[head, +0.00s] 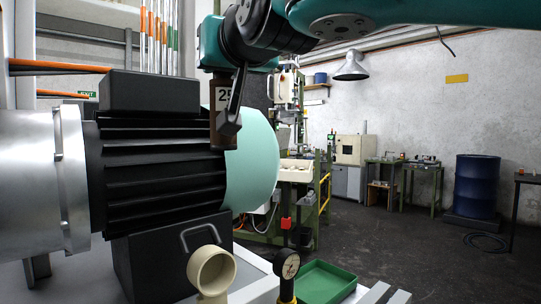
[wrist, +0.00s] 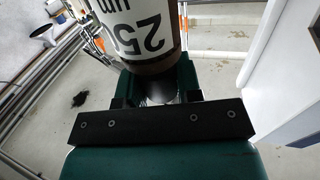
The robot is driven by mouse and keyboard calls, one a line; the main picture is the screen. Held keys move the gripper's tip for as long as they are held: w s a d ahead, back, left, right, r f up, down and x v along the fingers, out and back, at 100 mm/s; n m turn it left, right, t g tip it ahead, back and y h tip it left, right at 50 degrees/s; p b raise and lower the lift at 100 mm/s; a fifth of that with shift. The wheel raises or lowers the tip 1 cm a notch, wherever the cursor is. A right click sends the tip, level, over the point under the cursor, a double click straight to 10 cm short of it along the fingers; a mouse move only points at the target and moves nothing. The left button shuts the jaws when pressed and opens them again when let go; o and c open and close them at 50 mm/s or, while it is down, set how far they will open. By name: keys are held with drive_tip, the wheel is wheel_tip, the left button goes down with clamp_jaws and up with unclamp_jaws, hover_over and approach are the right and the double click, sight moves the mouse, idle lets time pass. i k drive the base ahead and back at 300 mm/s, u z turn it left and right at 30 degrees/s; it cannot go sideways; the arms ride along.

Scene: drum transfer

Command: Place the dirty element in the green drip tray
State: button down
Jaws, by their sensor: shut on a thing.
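A brown cylindrical element (head: 220,138) with a white label hangs upright in my gripper (head: 230,122), in front of the black finned motor. In the wrist view the element (wrist: 142,28) fills the top middle, and its label reads "250 µm" upside down. My gripper (wrist: 158,92) is shut on it there; the exact finger contact is partly hidden. The green drip tray (head: 325,283) lies low at the right of the motor on the pale bench. Its visible floor is bare. The element is above it and to its left, well apart.
The black motor (head: 160,165) with a pale teal end cover (head: 252,170) stands close by the element. A pressure gauge (head: 286,264) and a beige pipe mouth (head: 211,271) rise left of the tray. A blue drum (head: 476,187) stands far right. The floor between is mostly clear.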

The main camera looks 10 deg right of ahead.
sight(327, 282)
drive_tip(key=z, duration=1.55)
drive_tip(key=i, duration=4.15)
drive_tip(key=u, duration=3.55)
drive_tip(key=i, duration=0.5)
drive_tip(key=z, duration=0.1)
